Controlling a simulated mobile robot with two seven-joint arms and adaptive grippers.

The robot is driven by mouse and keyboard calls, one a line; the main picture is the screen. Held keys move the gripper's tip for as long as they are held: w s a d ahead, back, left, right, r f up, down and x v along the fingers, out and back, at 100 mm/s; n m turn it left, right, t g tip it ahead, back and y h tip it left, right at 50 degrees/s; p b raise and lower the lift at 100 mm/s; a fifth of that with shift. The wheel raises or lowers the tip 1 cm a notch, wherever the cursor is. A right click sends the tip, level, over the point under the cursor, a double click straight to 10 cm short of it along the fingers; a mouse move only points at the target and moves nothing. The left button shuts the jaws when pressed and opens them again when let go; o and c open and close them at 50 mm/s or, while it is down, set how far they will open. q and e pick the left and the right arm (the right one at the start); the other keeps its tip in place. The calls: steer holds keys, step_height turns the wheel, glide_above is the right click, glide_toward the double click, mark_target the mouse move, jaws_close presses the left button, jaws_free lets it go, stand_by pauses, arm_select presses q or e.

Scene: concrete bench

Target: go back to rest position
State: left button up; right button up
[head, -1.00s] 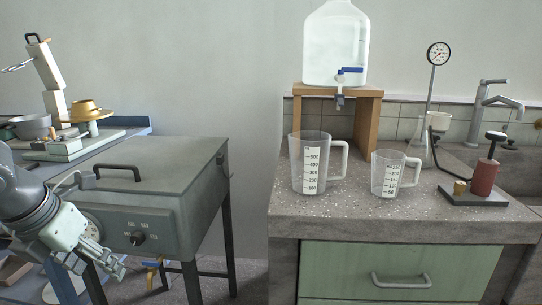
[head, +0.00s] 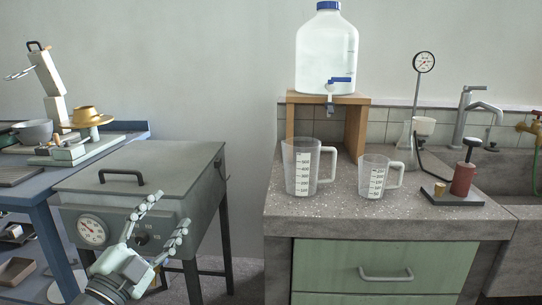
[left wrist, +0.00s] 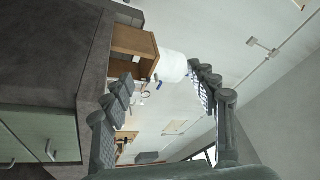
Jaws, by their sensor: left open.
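My left gripper (head: 168,212) is in front of the grey box-shaped unit (head: 198,169) at the left of the head view. Its two fingers are spread and point up and to the right, with nothing between them. In the left wrist view, the open fingers (left wrist: 160,75) frame the wooden stand (left wrist: 133,42) and the white container (left wrist: 172,66) in the distance, apart from both. My right gripper is in neither view.
Two clear measuring jugs (head: 301,170) (head: 373,180) stand on the concrete bench (head: 340,204). The water container (head: 326,55) sits on its stand behind them. A blue table (head: 40,199) with equipment is at far left. A floor gap separates unit and bench.

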arm_select(q)
steer(key=s+a+f+n+g+y, duration=0.2)
steer(key=a+f+n+g+y, duration=0.15)
steer(key=f, duration=0.45)
steer(key=s+a+f+n+g+y, duration=0.2)
steer(key=a+f+n+y, duration=0.15)
steer(key=f, duration=0.45)
steer(key=s+a+f+n+g+y, duration=0.2)
steer(key=a+f+n+y, duration=0.15)
steer(key=f, duration=0.35)
steer(key=s+d+f+n+g+h+p, duration=0.1)
steer(key=s+f+g, duration=0.8)
steer(key=s+f, duration=0.9)
steer(key=s+d+n+h, duration=0.1)
steer(key=s+d+n, duration=0.1)
steer(key=d, duration=0.1)
steer(key=shift+s+g+p, duration=0.3)
steer(key=shift+s+g, duration=0.05)
steer(key=shift+s, duration=0.05)
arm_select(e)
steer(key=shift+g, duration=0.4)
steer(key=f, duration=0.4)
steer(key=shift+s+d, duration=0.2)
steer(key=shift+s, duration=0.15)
arm_select(q)
steer(key=shift+w+d+h, duration=0.1)
steer(key=shift+w+h, duration=0.05)
steer(key=shift+h, duration=0.1)
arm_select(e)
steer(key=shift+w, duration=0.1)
